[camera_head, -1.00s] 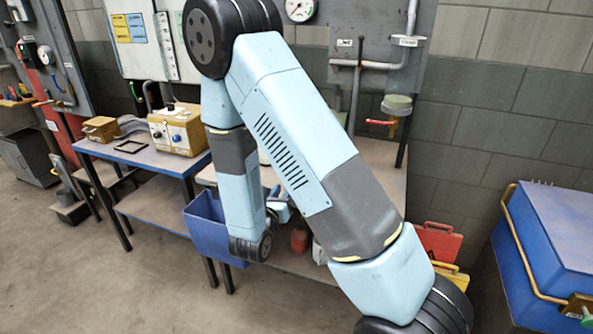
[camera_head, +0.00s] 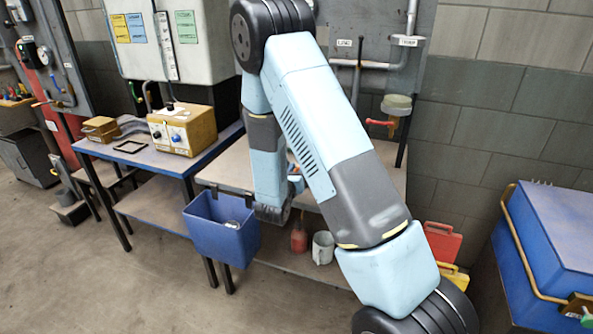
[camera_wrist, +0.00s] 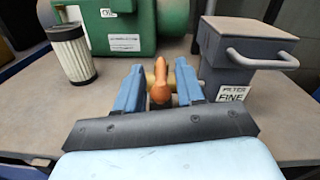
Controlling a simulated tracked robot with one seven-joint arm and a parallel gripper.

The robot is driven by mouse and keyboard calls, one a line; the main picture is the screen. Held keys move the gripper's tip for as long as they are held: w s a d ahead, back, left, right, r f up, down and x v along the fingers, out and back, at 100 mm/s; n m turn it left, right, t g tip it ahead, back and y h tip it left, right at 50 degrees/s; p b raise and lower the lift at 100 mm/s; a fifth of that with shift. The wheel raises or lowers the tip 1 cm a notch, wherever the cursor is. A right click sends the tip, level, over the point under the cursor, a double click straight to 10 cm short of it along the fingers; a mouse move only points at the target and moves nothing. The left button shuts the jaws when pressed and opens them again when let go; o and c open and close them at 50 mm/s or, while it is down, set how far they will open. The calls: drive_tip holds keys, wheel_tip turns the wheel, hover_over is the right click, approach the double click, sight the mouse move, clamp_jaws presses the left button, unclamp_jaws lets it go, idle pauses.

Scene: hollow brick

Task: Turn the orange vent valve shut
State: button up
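The orange vent valve handle (camera_wrist: 161,84) shows in the middle of the wrist view, with brass-coloured fitting (camera_wrist: 182,80) behind and beside it. My gripper (camera_wrist: 160,82) has its two blue fingers apart, one to the left and one to the right of the handle. A gap seems to show on both sides, so the fingers do not look closed on it. Whether a fingertip touches it is unclear. In the head view my arm hides the valve, and only a small blue part of my gripper (camera_head: 295,184) shows above the workbench.
A green OIL-marked housing (camera_wrist: 120,22) stands behind the valve. A grey filter box (camera_wrist: 243,58) with a handle is close on the right. A white pleated filter (camera_wrist: 72,53) stands left. A blue bin (camera_head: 222,228) hangs at the bench (camera_head: 228,170) front.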

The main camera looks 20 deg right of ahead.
clamp_jaws()
idle(0.4)
